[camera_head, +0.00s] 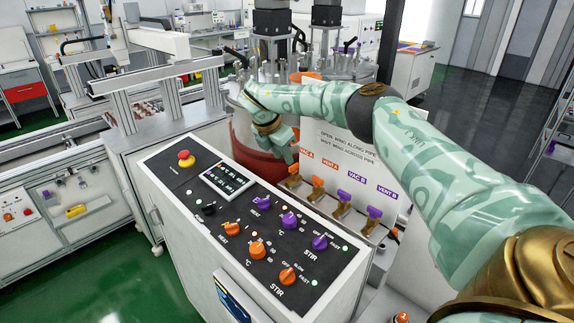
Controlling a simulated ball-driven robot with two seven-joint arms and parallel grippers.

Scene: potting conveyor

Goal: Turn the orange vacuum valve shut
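The orange vacuum valve (294,169), labelled VAC A, is the leftmost of a row of small winged valves on brass fittings beside the console. My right gripper (289,156) reaches down just above and left of it. Its fingers are small and partly overlapped, so I cannot tell whether they are open or touch the wing. The angle of the wing to its pipe is not clear. A sign (350,143) above reads that open is wing along pipe and shut is wing across pipe. My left gripper is not in view.
An orange VENT A valve (317,182), a purple VAC B valve (344,196) and a purple VENT B valve (374,212) stand close by in the row. The console (190,215) with knobs and a red button is in front. Glassware and a red vessel (258,160) are behind.

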